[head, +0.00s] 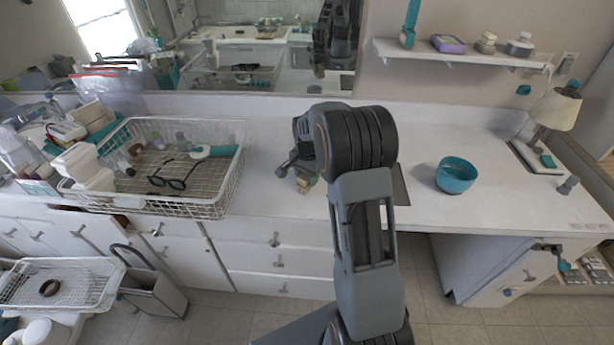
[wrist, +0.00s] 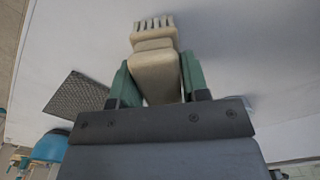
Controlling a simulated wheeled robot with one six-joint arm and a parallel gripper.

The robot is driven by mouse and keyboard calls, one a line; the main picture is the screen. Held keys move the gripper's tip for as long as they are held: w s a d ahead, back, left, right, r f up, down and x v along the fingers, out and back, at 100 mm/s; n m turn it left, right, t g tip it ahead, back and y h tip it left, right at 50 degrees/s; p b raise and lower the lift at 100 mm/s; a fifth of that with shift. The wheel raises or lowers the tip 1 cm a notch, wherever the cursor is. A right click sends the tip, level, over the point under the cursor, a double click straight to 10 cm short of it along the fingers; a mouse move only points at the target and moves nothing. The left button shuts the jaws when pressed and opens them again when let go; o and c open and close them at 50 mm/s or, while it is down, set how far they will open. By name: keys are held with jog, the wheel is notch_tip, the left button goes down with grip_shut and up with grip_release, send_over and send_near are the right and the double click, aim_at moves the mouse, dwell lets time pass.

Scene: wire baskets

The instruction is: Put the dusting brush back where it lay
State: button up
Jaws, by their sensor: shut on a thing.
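The dusting brush (wrist: 155,72) is beige, with a row of short prongs or bristles at its far end. My gripper (wrist: 157,80) is shut on it, with a green finger pad on each side. In the head view my gripper (head: 305,178) is over the white counter, right of the large wire basket, and only a small tan part of the brush (head: 303,186) shows under it. My arm hides part of the counter there. I cannot tell whether the brush touches the counter.
The wire basket (head: 215,207) holds dark glasses (head: 174,181), a teal-handled item (head: 215,152) and bottles. A dark mat (wrist: 75,97) lies near the gripper, partly behind my arm in the head view. A teal bowl (head: 457,175) stands to the right. The counter between basket and gripper is clear.

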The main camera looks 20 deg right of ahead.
jog(key=shift+f+b, duration=0.3)
jog(key=shift+f, duration=0.25)
dwell(0.4)
jog(key=o, duration=1.2)
jog(key=shift+r, duration=0.25)
jog(key=shift+r+p, duration=3)
jog(key=shift+r, duration=0.8)
notch_tip(320, 180, up, 14)
jog(key=shift+f, duration=0.1)
